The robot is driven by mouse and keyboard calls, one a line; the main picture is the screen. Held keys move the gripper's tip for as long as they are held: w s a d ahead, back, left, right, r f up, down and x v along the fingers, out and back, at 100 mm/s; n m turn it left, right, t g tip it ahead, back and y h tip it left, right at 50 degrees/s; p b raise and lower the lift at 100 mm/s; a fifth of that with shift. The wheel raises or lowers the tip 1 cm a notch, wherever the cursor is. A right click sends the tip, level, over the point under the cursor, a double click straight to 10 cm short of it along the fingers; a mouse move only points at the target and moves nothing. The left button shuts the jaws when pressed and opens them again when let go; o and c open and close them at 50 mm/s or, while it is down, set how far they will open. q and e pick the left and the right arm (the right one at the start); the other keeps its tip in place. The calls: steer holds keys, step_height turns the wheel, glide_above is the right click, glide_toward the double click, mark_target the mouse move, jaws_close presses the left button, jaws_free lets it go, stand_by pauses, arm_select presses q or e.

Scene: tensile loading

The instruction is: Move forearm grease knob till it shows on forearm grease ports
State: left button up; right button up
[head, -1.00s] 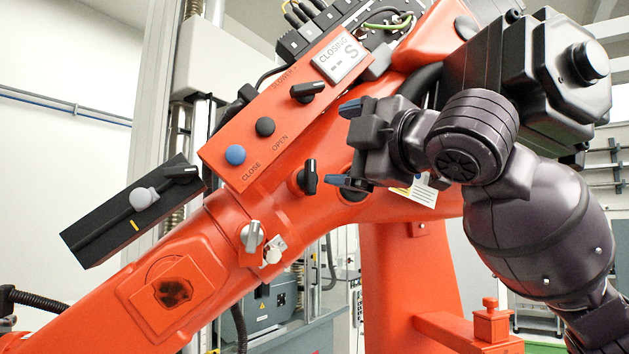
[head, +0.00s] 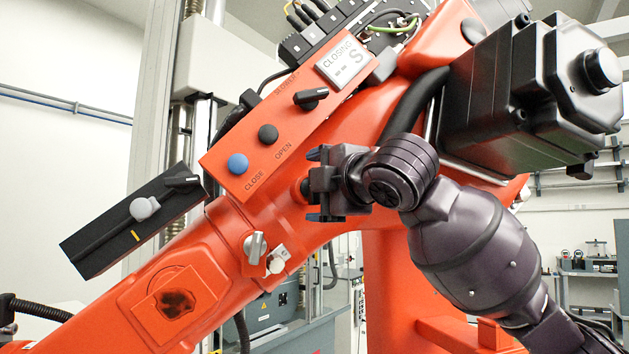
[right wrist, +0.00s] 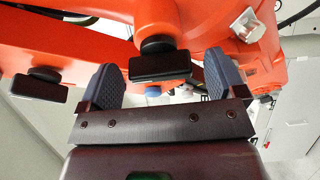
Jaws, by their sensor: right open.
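A black bar-shaped knob (right wrist: 160,64) on the orange machine arm shows in the right wrist view, between my right gripper's two blue pads, apart from both. My right gripper (head: 318,185) is open in front of that knob in the head view and hides most of it. It also shows in the right wrist view (right wrist: 163,82). A silver-grey knob (head: 254,246) sits lower on the arm, and also shows in the right wrist view (right wrist: 248,24). I cannot tell which knob is named forearm grease, and no readable grease-port label shows. My left gripper is not in view.
The orange panel (head: 220,160) above has blue and black buttons, a black rotary knob (head: 311,98) and a display (head: 347,62) reading CLOSING. A black slider box (head: 105,245) with a grey knob stands at left. A big black motor block (head: 540,90) is at right.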

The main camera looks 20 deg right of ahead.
steer(key=shift+w+a, duration=0.2)
steer(key=shift+w, duration=0.5)
steer(key=c, duration=0.9)
steer(key=shift+m, duration=0.4)
